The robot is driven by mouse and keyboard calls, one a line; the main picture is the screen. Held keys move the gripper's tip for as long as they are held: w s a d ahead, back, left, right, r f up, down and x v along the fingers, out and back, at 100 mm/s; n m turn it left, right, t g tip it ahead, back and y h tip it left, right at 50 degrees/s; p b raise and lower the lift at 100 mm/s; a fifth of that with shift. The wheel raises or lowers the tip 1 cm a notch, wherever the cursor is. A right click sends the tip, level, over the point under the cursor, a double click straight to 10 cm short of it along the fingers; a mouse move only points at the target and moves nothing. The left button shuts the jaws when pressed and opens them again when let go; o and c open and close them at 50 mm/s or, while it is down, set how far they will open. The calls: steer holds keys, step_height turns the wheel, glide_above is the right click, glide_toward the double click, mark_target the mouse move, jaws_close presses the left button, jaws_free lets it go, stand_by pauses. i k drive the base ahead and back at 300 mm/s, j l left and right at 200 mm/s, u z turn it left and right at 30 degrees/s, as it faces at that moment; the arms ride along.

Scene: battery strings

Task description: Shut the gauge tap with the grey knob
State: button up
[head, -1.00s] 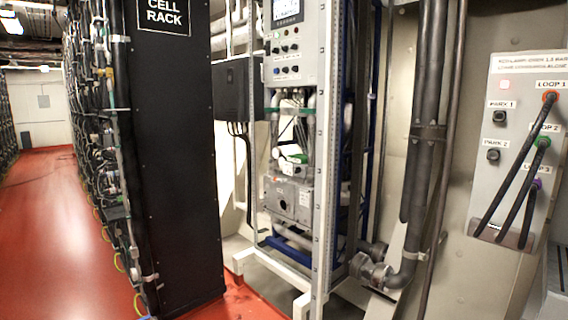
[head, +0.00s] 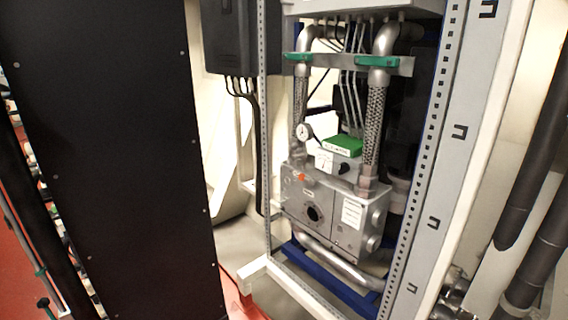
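A small round white-faced gauge (head: 305,131) stands at the left of a grey metal pump block (head: 325,235) inside an open frame. Below the gauge is a small orange-red part (head: 300,177) on top of the block. A white-labelled box (head: 325,160) with a green top (head: 343,146) sits behind it, with a dark knob (head: 345,168) at its right. I cannot pick out a grey knob or tell how the gauge tap is set; these parts are too small. My gripper is not in view.
A black cell rack (head: 110,150) fills the left. A white perforated upright (head: 437,150) stands right of the pump. Dark pipes (head: 540,190) run at the far right.

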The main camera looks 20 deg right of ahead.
mark_target(293, 146)
steer(key=i+j+z, duration=0.25)
steer(key=i+j, duration=0.25)
steer(key=j, duration=0.15)
steer(key=i+j+z, duration=0.3)
steer(key=i+j, duration=0.15)
steer(key=j, duration=0.3)
steer(key=i+j+z, duration=0.15)
steer(key=j, duration=0.25)
steer(key=i+j+z, duration=0.1)
steer(key=i+j, duration=0.15)
steer(key=j, duration=0.15)
steer(key=i+j+z, duration=0.1)
steer(key=i+j, duration=0.1)
